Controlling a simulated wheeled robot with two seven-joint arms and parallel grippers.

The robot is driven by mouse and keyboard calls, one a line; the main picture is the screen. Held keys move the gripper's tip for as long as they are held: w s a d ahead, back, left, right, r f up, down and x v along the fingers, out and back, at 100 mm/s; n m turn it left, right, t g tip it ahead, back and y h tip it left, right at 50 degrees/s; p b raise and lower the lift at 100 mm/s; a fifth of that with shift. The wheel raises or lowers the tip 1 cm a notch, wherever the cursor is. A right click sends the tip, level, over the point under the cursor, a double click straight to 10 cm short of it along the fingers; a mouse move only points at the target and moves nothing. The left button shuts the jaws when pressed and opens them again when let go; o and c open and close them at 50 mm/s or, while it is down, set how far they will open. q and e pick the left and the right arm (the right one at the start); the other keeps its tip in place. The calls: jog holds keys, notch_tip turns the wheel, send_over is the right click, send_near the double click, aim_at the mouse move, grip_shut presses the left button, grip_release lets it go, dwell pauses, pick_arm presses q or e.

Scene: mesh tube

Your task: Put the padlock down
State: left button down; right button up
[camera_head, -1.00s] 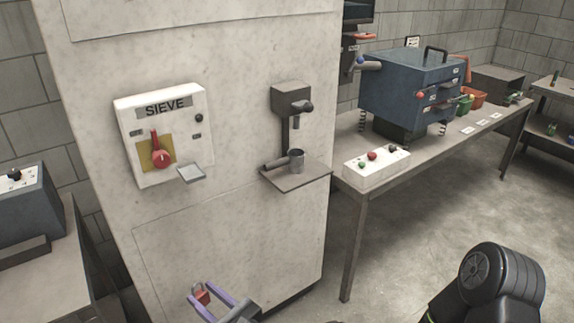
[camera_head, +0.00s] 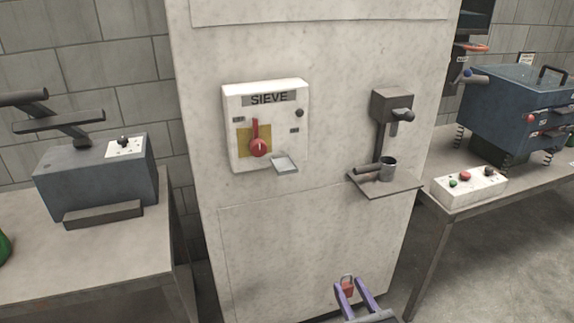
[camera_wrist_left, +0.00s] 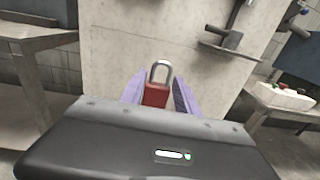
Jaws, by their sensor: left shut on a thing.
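A small red padlock (camera_head: 347,286) with a grey shackle is between the purple fingers of my left gripper (camera_head: 356,292), at the bottom of the head view. In the left wrist view the padlock (camera_wrist_left: 156,94) sits upright with its shackle up, between the fingers of the left gripper (camera_wrist_left: 158,92). The left gripper is shut on it and holds it in the air, in front of the pale cabinet. My right gripper is in neither view.
The pale cabinet (camera_head: 300,240) carries a SIEVE switch box (camera_head: 266,125) with a red handle and a small shelf (camera_head: 405,185) holding a cup. A left table (camera_head: 90,265) bears a blue-grey machine (camera_head: 95,180). A right table (camera_head: 465,203) bears a button box (camera_head: 470,187).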

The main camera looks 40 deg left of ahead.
pick_arm(q)
jog(key=w+a+r+p, duration=0.35)
jog(key=w+r, duration=0.25)
jog(key=r, duration=0.4)
notch_tip(320, 180, up, 27)
jog(key=g+p, duration=0.1)
jog(key=p, duration=0.4)
send_over(279, 133)
jog(key=v, duration=0.6)
jog(key=shift+n+y, duration=0.4)
jog(key=shift+w, duration=0.1)
notch_tip(279, 133, down, 6)
jog(key=shift+d+f, duration=0.1)
jog(key=shift+f, duration=0.05)
jog(key=shift+f, duration=1.85)
